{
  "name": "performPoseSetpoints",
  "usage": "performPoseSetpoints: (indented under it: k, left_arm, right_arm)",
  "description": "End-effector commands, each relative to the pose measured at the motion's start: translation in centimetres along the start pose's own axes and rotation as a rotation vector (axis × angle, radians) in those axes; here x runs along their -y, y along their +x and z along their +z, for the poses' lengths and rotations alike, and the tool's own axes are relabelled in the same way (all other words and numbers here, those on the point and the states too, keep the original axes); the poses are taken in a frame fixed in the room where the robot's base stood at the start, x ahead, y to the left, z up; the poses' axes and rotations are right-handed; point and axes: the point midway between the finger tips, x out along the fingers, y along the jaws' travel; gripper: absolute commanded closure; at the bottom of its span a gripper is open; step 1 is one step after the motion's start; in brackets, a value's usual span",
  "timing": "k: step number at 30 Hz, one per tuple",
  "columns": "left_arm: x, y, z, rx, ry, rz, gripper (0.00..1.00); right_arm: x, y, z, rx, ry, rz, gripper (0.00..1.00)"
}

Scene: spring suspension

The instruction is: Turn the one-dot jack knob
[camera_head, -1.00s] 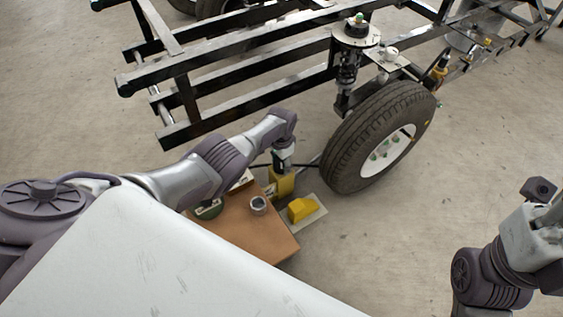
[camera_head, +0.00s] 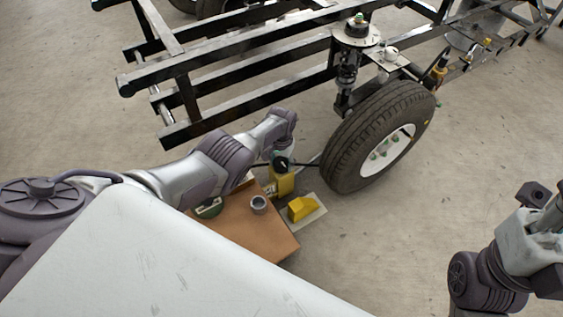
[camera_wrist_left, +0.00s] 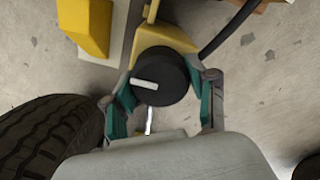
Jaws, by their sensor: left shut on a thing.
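The jack knob (camera_wrist_left: 160,75) is a round black knob with a white bar across its face, on top of a yellow jack body (camera_wrist_left: 165,37). No single dot can be made out on it. My left gripper (camera_wrist_left: 163,100) has its teal-padded fingers on either side of the knob and is shut on it. In the head view my left gripper (camera_head: 283,160) is at the yellow jack (camera_head: 283,185), just left of the tire. My right arm (camera_head: 525,240) is at the right edge, far from the jack; its finger state is unclear.
The tire (camera_head: 365,140) stands close to the right of the jack, below the black frame (camera_head: 230,75). A brown box (camera_head: 250,235) carries a small metal ring (camera_head: 259,204). A yellow wedge (camera_head: 301,208) sits on a pale plate. The floor at right centre is clear.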

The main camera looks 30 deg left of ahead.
Motion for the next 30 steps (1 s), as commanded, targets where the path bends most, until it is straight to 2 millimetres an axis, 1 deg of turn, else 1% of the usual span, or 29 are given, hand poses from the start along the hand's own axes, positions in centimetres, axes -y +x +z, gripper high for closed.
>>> performPoseSetpoints:
  k: [8,9,13,14,25,30]
  left_arm:
    - [0.1,0.1,0.2,0.006,-0.008,0.000,0.78]
    - [0.1,0.1,0.2,0.006,-0.008,0.000,0.41]
    - [0.1,0.1,0.1,0.005,-0.007,0.001,0.20]
    - [0.1,0.1,0.1,0.004,-0.006,0.001,0.18]
    - [0.0,-0.1,0.0,0.001,-0.003,0.002,0.18]
    - [0.0,-1.0,-0.1,-0.002,-0.003,0.003,0.18]
  right_arm:
    - [0.0,0.0,0.0,0.002,0.000,0.000,0.60]
    - [0.0,0.0,0.0,0.002,0.000,0.000,0.60]
    - [0.0,0.0,0.0,0.002,0.000,0.000,0.60]
    - [0.0,0.0,0.0,0.002,0.000,0.000,0.60]
    - [0.0,0.0,0.0,-0.002,0.000,-0.003,0.60]
    - [0.0,0.0,0.0,-0.001,0.000,-0.002,0.60]
